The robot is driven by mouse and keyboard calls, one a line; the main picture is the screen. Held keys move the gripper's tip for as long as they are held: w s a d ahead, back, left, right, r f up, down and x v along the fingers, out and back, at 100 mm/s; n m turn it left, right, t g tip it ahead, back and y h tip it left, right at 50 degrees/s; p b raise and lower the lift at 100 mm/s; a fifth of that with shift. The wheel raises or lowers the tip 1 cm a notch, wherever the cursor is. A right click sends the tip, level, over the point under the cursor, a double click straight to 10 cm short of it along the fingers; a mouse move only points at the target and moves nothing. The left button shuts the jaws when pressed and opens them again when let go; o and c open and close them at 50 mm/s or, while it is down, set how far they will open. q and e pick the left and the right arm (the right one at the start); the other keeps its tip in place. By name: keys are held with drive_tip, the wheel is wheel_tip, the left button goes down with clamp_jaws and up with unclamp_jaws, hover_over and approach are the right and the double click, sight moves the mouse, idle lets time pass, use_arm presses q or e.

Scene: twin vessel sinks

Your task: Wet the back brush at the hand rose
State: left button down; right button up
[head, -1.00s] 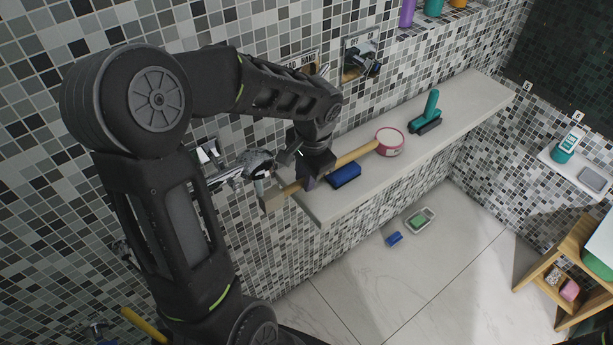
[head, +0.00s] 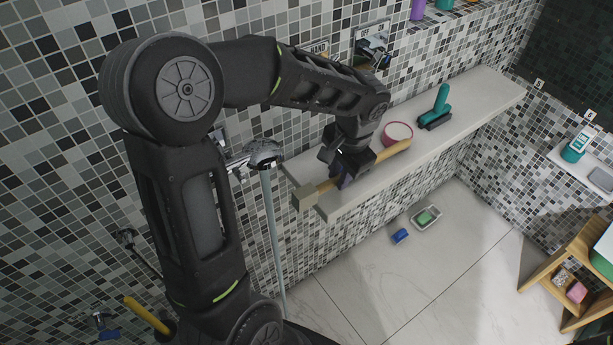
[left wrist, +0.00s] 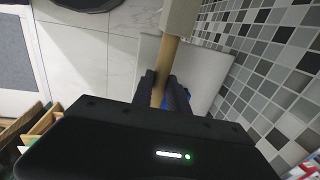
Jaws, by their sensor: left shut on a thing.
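The back brush has a long wooden handle (head: 393,152) and a pale beige block head (head: 304,198). My left gripper (head: 346,178) is shut on the handle near the head, above the wall ledge. In the left wrist view the handle (left wrist: 170,52) runs up from between the fingers (left wrist: 167,92) to the block head (left wrist: 180,16) at the top edge. The hand rose (head: 264,152), chrome with a pale hose, sits on the wall left of the brush head. They are apart in the picture.
The ledge (head: 480,97) carries a pink tub (head: 397,131) behind the handle and a teal-handled brush (head: 438,108) farther right. A blue item (head: 400,236) and a tray with green soap (head: 426,217) lie on the floor. A wooden shelf (head: 568,262) stands at right.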

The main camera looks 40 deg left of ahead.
use_arm(q)
drive_tip(key=shift+w+d, duration=0.2)
drive_tip(key=shift+d, duration=0.25)
drive_tip(key=shift+w+d, duration=0.2)
drive_tip(key=shift+d, duration=0.25)
idle(0.9)
drive_tip(key=w+d+r+p, duration=0.2)
drive_tip(key=d+r, duration=0.2)
drive_tip(key=shift+d, duration=0.3)
drive_tip(key=shift+s, duration=0.1)
idle(1.0)
